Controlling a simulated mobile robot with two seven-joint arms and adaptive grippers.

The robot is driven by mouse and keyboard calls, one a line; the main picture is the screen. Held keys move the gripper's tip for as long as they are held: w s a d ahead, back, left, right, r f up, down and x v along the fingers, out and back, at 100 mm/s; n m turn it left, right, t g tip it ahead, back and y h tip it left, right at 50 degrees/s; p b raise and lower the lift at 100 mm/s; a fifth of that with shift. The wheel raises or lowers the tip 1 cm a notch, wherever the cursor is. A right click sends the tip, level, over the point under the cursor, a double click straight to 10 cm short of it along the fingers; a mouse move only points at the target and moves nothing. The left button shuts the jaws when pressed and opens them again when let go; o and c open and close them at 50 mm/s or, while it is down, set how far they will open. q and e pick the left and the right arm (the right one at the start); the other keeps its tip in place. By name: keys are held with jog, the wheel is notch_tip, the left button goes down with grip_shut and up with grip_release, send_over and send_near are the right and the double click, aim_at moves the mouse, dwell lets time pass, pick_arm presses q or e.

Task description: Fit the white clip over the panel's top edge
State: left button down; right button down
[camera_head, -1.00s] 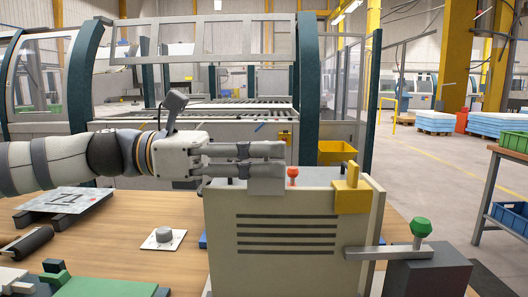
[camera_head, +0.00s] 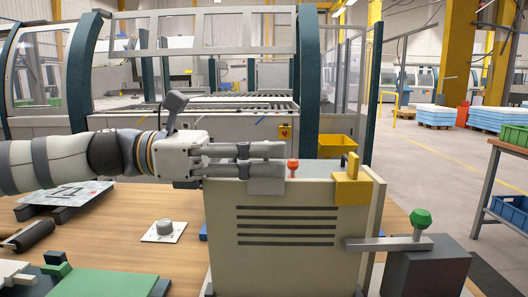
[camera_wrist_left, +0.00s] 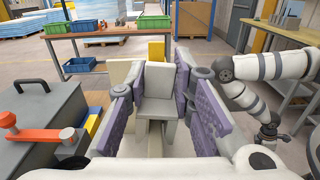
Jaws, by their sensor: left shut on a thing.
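The white clip (camera_head: 266,186), light grey in this light, hangs between the fingers of my left gripper (camera_head: 280,158). It overlaps the top edge of the upright cream panel (camera_head: 285,258), left of the yellow block (camera_head: 352,188). I cannot tell how fully it is seated. In the left wrist view the clip (camera_wrist_left: 157,82) stands between the purple pads, with the left gripper shut on it. My right gripper (camera_wrist_left: 268,134) shows small and dark at the right of that view, away from the panel; its jaws are too small to read.
A red-topped knob (camera_head: 292,166) rises behind the panel near the fingertips. A clamp with a green knob (camera_head: 421,219) bears on the panel's right side from a dark block (camera_head: 427,270). A white plate with a knob (camera_head: 164,231) lies on the wooden table left of the panel.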

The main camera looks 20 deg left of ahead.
pick_arm(q)
jog(key=shift+f, duration=0.5)
dwell(0.3)
jog(key=c, duration=1.3)
grip_release()
jog(key=shift+f, duration=0.1)
pick_arm(e)
jog(key=shift+s, duration=0.1)
pick_arm(q)
jog(key=shift+s+r+p, duration=0.1)
jog(key=shift+r+p, duration=0.95)
jog(key=shift+r, duration=1.25)
jog(key=shift+r+p, duration=0.5)
jog(key=shift+r, duration=1.75)
pick_arm(e)
jog(key=shift+t, duration=0.9)
jog(key=w+r, duration=0.3)
jog(key=w, duration=0.1)
jog(key=shift+w+r, duration=0.1)
jog(key=shift+r, duration=0.3)
